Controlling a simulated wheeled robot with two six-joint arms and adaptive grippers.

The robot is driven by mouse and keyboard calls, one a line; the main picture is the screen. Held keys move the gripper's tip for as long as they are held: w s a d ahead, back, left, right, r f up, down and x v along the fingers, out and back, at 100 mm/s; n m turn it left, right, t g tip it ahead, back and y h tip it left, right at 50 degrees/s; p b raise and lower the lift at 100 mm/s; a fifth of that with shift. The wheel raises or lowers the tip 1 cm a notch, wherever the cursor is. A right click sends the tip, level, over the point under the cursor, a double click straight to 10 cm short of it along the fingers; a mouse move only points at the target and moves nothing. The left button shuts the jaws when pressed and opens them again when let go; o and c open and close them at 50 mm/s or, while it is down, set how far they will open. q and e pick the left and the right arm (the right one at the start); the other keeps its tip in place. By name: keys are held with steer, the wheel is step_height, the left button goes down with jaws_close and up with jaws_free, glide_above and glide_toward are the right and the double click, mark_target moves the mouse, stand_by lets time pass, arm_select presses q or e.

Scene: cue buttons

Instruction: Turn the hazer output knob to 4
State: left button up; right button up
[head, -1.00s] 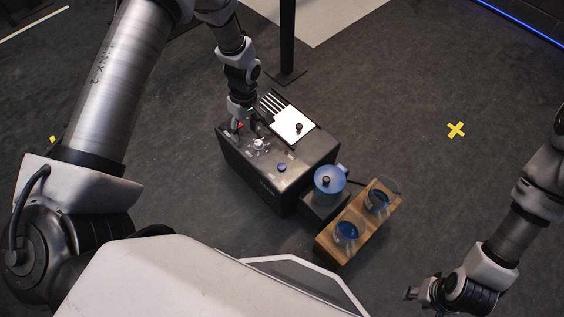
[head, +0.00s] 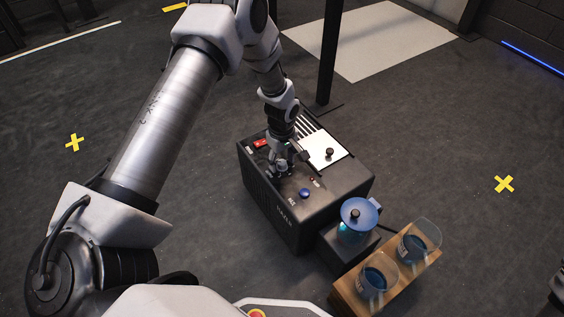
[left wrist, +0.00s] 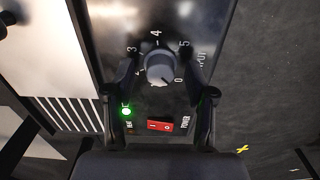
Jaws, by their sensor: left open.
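The hazer (head: 268,208) is a dark box on the floor in the middle of the head view. In the left wrist view its grey output knob (left wrist: 160,68) sits on the dark panel, with printed numbers around it. The 4 (left wrist: 155,37) is above the knob. My left gripper (head: 281,168) is over the panel. In the left wrist view its fingers (left wrist: 160,75) are open, one on each side of the knob; contact cannot be told. My right gripper is out of view.
A red power switch (left wrist: 161,126) and a lit green lamp (left wrist: 126,112) lie near the knob. The panel also has a blue button (head: 304,193). A blue-lidded container (head: 360,214) and a wooden rack (head: 345,299) with two beakers stand beside the hazer. Open floor lies right.

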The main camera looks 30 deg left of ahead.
arm_select(q)
jaws_close()
steer(key=shift+r, duration=0.1)
